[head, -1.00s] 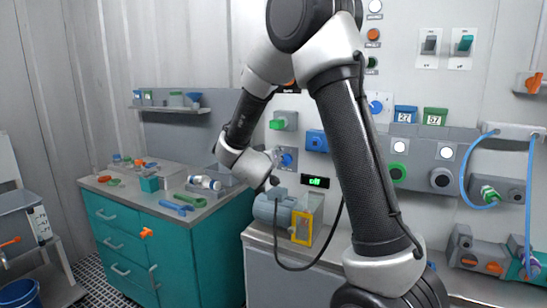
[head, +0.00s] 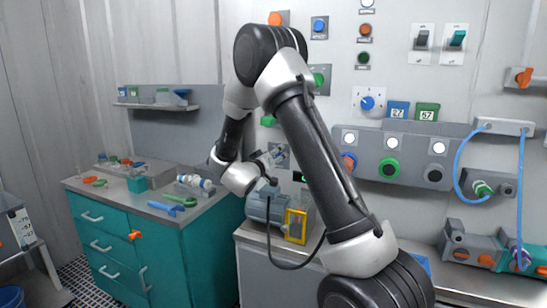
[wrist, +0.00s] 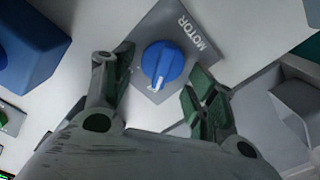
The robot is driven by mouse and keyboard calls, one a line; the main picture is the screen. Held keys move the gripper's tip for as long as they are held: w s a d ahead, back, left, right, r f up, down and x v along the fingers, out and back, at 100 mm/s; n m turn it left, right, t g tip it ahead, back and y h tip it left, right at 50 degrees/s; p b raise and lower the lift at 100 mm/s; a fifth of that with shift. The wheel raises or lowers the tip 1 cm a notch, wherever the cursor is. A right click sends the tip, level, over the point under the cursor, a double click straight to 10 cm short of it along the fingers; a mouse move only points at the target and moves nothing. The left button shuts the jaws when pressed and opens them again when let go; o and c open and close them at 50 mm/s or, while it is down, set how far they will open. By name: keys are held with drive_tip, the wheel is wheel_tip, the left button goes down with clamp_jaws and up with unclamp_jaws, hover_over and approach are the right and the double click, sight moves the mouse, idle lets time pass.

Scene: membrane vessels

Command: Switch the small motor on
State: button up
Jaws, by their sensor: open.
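The blue motor knob (wrist: 162,65) sits on a grey plate marked MOTOR (wrist: 190,32) in the wrist view, with a white line on its face. My gripper (wrist: 157,84) is open, its two fingers on either side of the knob with visible gaps; I cannot tell whether the tips are level with it. In the head view my gripper (head: 272,157) is up at the wall panel and mostly hides the knob. The small motor (head: 264,208), a grey-blue cylinder, stands on the bench below. Its display (head: 302,178) is mostly behind my arm and unreadable.
A blue box (wrist: 25,45) sticks out left of the knob in the wrist view, and a grey open housing (wrist: 290,105) lies at right. A yellow-framed guard (head: 296,226) stands beside the motor. A teal cabinet (head: 150,245) with loose parts stands at left.

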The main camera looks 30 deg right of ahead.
drive_tip(key=c, duration=0.9)
drive_tip(key=m, duration=0.6)
drive_tip(key=shift+s+d+m, duration=0.2)
drive_tip(key=shift+s+m, duration=0.1)
drive_tip(key=m, duration=0.5)
drive_tip(key=shift+s+d, duration=0.2)
drive_tip(key=shift+m, duration=0.3)
drive_tip(key=o, duration=0.9)
